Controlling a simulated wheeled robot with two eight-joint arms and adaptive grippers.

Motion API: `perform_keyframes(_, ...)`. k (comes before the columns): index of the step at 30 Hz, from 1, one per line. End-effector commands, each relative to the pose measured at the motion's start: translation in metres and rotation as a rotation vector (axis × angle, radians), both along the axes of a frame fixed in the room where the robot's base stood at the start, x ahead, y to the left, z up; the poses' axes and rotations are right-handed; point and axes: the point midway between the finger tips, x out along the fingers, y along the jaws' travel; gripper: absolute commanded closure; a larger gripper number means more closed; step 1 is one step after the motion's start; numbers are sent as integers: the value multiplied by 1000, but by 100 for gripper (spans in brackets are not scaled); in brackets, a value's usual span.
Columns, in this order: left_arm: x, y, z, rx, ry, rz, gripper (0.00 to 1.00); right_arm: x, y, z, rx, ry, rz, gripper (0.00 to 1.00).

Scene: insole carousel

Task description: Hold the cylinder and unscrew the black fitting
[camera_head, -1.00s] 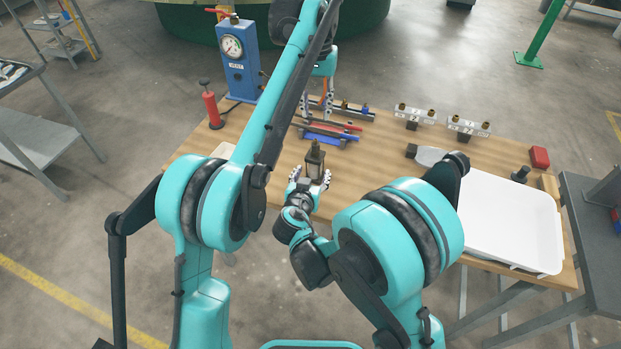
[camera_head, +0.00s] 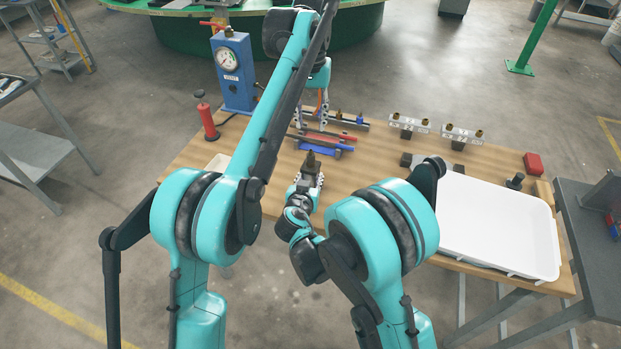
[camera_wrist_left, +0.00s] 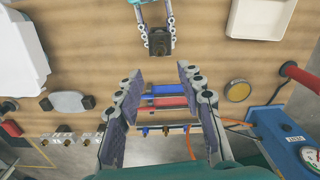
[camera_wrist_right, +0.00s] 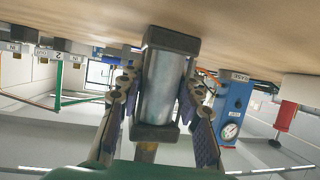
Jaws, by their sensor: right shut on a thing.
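The cylinder (camera_wrist_right: 161,88) is a grey metal tube with dark square end caps, between my right gripper's fingers (camera_wrist_right: 160,100) in the right wrist view. In the head view my right gripper (camera_head: 306,184) is shut on the cylinder (camera_head: 311,161) near the table's front edge. In the left wrist view the cylinder's dark square end (camera_wrist_left: 160,43) shows between those fingers. A small brownish piece (camera_wrist_right: 146,152) projects from one end cap; I cannot tell which part is the black fitting. My left gripper (camera_wrist_left: 163,80) is open and empty, apart from the cylinder, above the red and blue tools.
A blue gauge stand (camera_head: 235,80) and red hand pump (camera_head: 207,120) stand at the back left. Red and blue tools (camera_head: 325,146) lie behind the cylinder. A white tray (camera_head: 497,225) fills the table's right; fitting blocks (camera_head: 409,124) stand behind it.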

Motion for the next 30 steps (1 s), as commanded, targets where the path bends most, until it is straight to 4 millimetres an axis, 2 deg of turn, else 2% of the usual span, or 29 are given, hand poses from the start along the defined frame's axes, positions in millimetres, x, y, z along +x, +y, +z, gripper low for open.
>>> perform_keyframes(9,1,0,-32,0,0,295,60,0,0,0,1,1,0,100)
perform_keyframes(12,0,0,-39,0,0,344,60,0,0,0,1,1,0,100)
perform_keyframes(30,1,0,-109,0,0,347,60,0,0,0,1,1,-1,100)
